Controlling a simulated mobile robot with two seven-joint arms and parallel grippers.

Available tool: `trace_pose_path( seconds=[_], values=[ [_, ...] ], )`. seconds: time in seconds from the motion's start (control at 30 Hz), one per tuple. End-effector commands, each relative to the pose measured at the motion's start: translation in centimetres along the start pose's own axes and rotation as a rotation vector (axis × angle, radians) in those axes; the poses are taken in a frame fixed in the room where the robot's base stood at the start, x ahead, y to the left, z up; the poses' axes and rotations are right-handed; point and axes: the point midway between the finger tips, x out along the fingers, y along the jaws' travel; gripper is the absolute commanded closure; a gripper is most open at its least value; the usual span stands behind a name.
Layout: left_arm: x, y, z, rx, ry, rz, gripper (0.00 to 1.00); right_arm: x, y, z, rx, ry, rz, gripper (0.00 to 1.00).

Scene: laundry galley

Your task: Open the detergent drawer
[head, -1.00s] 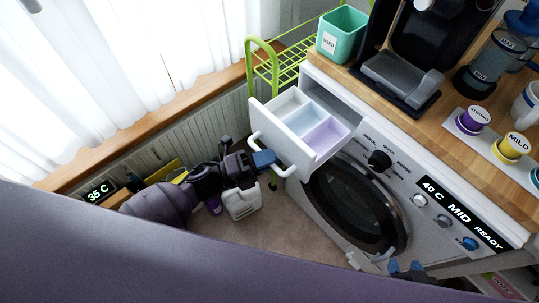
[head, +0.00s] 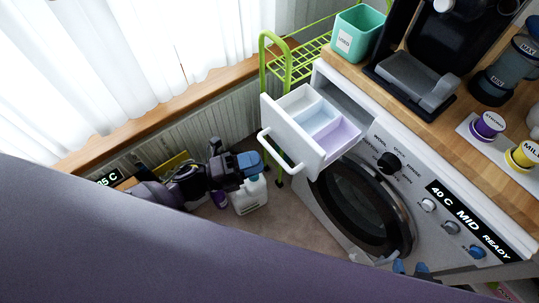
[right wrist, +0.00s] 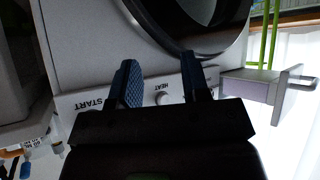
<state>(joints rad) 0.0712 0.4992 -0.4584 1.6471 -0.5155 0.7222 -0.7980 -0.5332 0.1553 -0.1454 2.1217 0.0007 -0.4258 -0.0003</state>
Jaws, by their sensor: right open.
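The detergent drawer (head: 290,138) is pulled out from the white washing machine (head: 322,207), showing three compartments in white, pale blue and lilac. Its white bar handle (head: 278,153) is on the front face. My left gripper (head: 250,162), with blue fingertips, is just left of the handle and looks apart from it; its finger gap is hard to make out. The drawer also shows in the right wrist view (right wrist: 247,88).
A white jug (head: 250,196) stands on the floor below my left gripper. A green wire rack (head: 290,68) stands behind the drawer. The wooden counter (head: 430,117) holds a teal bin (head: 359,36), a coffee machine (head: 418,75) and pods.

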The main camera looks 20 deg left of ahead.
Motion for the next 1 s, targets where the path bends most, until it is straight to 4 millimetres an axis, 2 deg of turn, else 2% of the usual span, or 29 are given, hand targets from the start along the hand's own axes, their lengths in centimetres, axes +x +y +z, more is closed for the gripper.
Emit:
trace_pose_path(
  seconds=[0.1, 0.33, 1.0],
  values=[
    [-2.2, 0.1, 0.0, 0.0, -0.001, 0.003, 0.61, -0.1, 0.0, 0.5, 0.0, -0.01, 0.001, 0.57],
    [-4.6, 0.0, 0.0, 0.001, 0.0, 0.0, 0.61, -0.2, 0.0, 0.8, 0.001, -0.017, 0.001, 0.57],
    [-5.1, 0.0, 0.0, -0.003, 0.0, 0.0, 0.61, 0.2, -0.1, -0.3, 0.001, 0.007, -0.002, 0.57]
  ],
)
